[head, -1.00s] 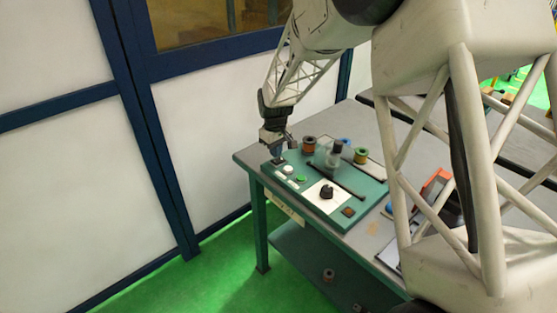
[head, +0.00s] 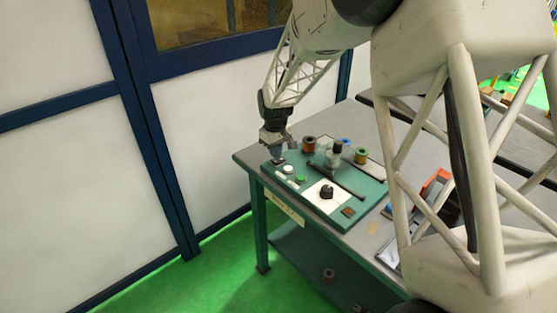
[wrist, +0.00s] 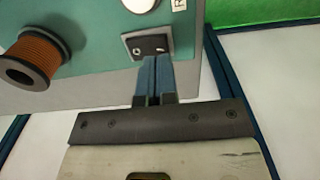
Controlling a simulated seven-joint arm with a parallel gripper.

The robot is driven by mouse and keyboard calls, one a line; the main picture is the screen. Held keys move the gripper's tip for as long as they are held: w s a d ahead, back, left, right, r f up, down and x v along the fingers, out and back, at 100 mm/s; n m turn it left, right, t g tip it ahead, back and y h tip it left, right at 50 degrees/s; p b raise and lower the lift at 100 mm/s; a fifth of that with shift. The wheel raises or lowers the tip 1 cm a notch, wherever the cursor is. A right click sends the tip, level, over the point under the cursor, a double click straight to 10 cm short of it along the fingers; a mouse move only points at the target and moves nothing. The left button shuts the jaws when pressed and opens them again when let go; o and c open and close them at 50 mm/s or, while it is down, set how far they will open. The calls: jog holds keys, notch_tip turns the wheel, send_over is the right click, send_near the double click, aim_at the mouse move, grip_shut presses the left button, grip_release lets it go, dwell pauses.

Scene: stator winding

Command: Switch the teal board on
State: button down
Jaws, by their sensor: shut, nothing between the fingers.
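The teal board (head: 341,213) lies on the grey table. It carries a white round button, a green button (head: 300,179), a black knob (head: 326,192) on a white plate and a small brown square. A black rocker switch (wrist: 147,45) in a grey frame sits near the board's edge in the wrist view. My gripper (head: 277,160) is over the board's far left corner. In the wrist view my gripper (wrist: 154,62) is shut and empty, its blue fingertips at the lower edge of the switch. I cannot tell whether they touch it.
A copper-coloured spool (wrist: 33,58) stands left of the switch in the wrist view. In the head view, several spools, including a green-flanged one (head: 361,155), stand along the board's back. A red-orange item (head: 436,184) lies to the right, partly hidden by my arm.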

aim_at(276, 161)
jog(key=shift+f, duration=1.15)
dwell(1.1)
jog(key=shift+r, duration=3.5)
